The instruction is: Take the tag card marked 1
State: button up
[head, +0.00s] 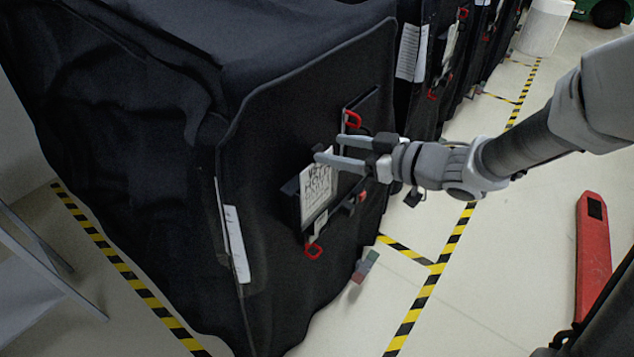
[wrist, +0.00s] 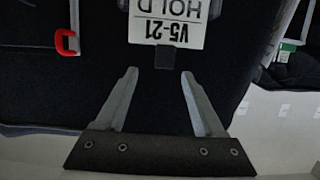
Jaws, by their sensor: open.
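A white card (head: 318,192) hangs on the dark covered cart's near face. In the wrist view this card (wrist: 172,22) appears upside down and reads "V5-21 HOLD", cut off at the top edge. A small dark clip (wrist: 164,56) sits at its edge, in front of my fingertips. My gripper (head: 328,149) is beside the card's upper part in the head view. In the wrist view my gripper (wrist: 159,75) is open, with nothing between its fingers. A smaller grey tag (head: 320,223) hangs below the card, its marking unreadable. I cannot tell which card is marked 1.
The black-covered cart (head: 265,130) fills the left and middle. Red hooks show on its face, one above (head: 353,119) and one below (head: 314,251) the card. More covered carts stand behind. Striped tape (head: 440,264) marks the floor.

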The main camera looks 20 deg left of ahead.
aim_at(319, 150)
jog(key=x, duration=0.1)
jog(key=b+x, duration=0.1)
jog(key=x, duration=0.2)
jog(key=shift+s+a+f, duration=0.15)
jog(key=shift+s+f, duration=0.05)
jog(key=shift+f, duration=0.25)
jog(key=shift+w+a+b, duration=0.15)
jog(key=shift+a+b, duration=0.15)
jog(key=shift+a, duration=0.1)
grip_shut()
